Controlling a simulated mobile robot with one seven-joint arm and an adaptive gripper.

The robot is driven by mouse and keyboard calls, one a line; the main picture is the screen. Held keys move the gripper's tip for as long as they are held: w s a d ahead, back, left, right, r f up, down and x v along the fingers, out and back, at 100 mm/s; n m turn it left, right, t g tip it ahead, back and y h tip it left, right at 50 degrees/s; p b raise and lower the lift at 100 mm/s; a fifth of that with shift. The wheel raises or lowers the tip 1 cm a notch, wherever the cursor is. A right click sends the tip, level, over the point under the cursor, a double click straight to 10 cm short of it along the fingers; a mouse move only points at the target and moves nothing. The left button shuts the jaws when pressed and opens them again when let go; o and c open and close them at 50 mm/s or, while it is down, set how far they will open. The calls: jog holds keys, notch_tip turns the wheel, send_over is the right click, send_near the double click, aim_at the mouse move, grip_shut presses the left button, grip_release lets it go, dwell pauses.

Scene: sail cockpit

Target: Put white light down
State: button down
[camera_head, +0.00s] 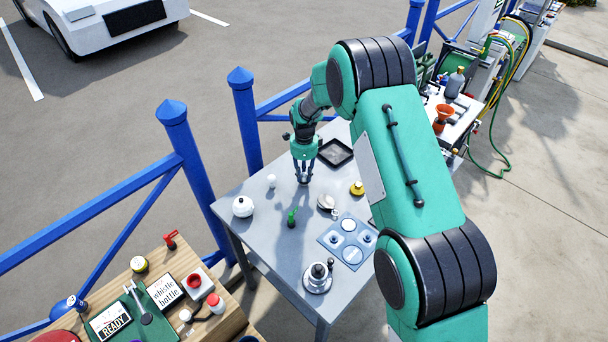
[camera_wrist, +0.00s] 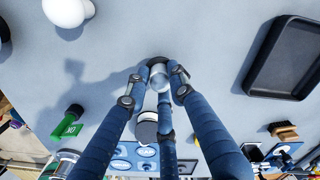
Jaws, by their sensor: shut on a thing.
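My gripper (camera_head: 304,178) points down over the grey table (camera_head: 262,240). In the wrist view my fingers (camera_wrist: 158,85) are shut around a small pale, glassy round thing (camera_wrist: 158,75). The fingers hide part of it, and I cannot tell for sure whether it is the white light or whether it touches the table. A small white bulb-shaped thing (camera_head: 271,181) stands on the table to the left of my gripper, apart from it. It also shows at the top left of the wrist view (camera_wrist: 68,12).
A round white pot (camera_head: 243,207) and a green item (camera_head: 291,217) stand left and front. A black tray (camera_head: 335,152) lies behind right. A blue-grey board (camera_head: 349,240), a yellow item (camera_head: 357,188) and a silver pot (camera_head: 318,277) are nearer. Blue railing (camera_head: 190,180) runs behind.

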aim_at(304, 173)
jog(key=shift+f, duration=0.1)
jog(key=c, duration=1.5)
grip_release()
notch_tip(304, 173, up, 12)
jog(key=shift+r+p, duration=0.1)
jog(key=shift+p, duration=0.4)
jog(key=shift+r, duration=0.15)
